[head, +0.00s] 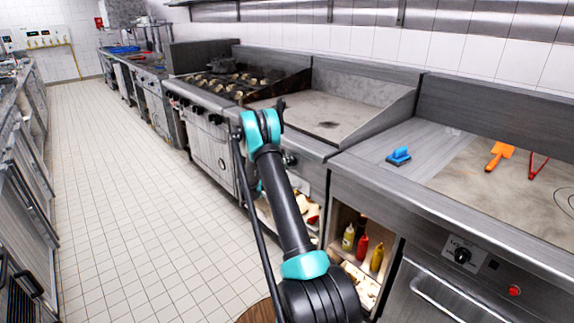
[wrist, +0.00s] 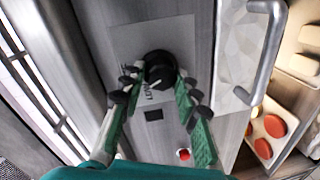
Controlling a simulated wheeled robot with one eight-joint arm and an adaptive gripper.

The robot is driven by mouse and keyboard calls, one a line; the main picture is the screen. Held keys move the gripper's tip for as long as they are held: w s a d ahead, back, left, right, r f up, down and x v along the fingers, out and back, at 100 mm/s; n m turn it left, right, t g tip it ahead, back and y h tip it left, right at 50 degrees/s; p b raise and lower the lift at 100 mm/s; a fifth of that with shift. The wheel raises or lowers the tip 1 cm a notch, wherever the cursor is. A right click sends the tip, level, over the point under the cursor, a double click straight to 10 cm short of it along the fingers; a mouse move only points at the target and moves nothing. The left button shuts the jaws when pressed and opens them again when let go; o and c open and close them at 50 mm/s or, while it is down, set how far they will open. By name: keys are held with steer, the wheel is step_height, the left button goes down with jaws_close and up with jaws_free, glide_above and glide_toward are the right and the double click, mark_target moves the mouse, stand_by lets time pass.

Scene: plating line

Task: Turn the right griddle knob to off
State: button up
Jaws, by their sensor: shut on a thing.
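A black round griddle knob (wrist: 160,70) with a pale pointer mark sits on a steel control panel in the wrist view. My gripper (wrist: 162,82) is shut on it, with one finger on each side.
A red button (wrist: 184,154) and a door handle (wrist: 268,50) lie close to my gripper. Trays with red rounds (wrist: 268,126) are at the right. In the head view, a blue scraper (head: 399,157) and orange spatula (head: 498,155) lie on the right-hand counter. The aisle floor is clear.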

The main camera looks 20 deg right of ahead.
steer(key=m, duration=0.4)
steer(key=shift+s+t, duration=0.15)
steer(key=shift+t, duration=0.15)
stand_by(0.4)
steer(key=o, duration=1.2)
steer(key=v, duration=1.2)
